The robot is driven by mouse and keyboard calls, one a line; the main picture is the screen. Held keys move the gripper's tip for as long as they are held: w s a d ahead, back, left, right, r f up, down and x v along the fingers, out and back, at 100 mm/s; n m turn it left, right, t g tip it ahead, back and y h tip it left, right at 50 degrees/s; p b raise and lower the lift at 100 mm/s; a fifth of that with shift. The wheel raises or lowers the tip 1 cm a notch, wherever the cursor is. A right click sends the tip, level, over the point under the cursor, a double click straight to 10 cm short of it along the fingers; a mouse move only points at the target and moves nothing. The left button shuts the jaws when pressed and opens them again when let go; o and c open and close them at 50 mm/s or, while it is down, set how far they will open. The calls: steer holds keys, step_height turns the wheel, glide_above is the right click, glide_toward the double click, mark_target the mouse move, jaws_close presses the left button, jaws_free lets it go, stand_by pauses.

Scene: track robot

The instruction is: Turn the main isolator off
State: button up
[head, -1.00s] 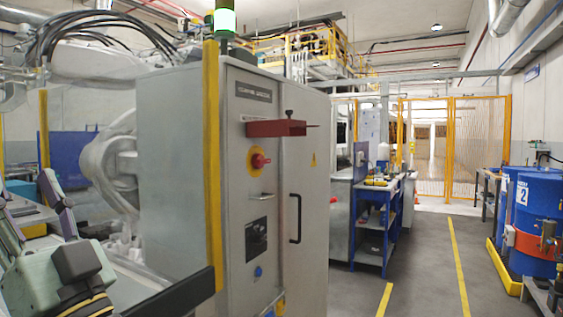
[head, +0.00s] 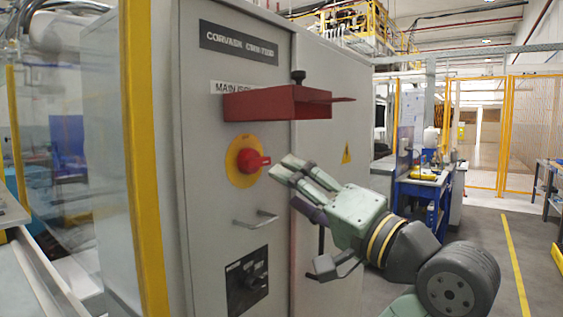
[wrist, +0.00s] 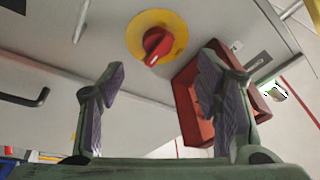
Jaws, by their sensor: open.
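The main isolator is a red rotary handle (head: 252,160) on a round yellow plate (head: 241,174), on the grey cabinet front (head: 205,125) in the head view. A label starting "MAIN IS" sits above it, partly covered by a red box-like guard (head: 275,103). My gripper (head: 283,172) is just right of the handle, fingers pointing at it. In the wrist view my gripper (wrist: 165,85) is open and empty, with the red handle (wrist: 156,46) ahead beyond the fingertips, apart from them. A white mark shows on the handle. The red guard (wrist: 190,105) appears behind the right finger.
The red guard juts out above the handle. A metal pull handle (head: 256,219) and a black switch panel (head: 247,283) lie below. A yellow post (head: 143,160) stands at left. A blue workbench (head: 420,188) is behind at right; the floor beside it is clear.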

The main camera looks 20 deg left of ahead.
mark_target(259, 167)
steer(key=p+x, duration=0.3)
steer(key=x, duration=0.6)
steer(key=shift+w+a+r+p, duration=0.1)
steer(key=shift+w+p, duration=0.25)
steer(key=shift+w+a, duration=0.3)
steer(key=shift+a, duration=0.05)
steer(key=c, duration=1.1)
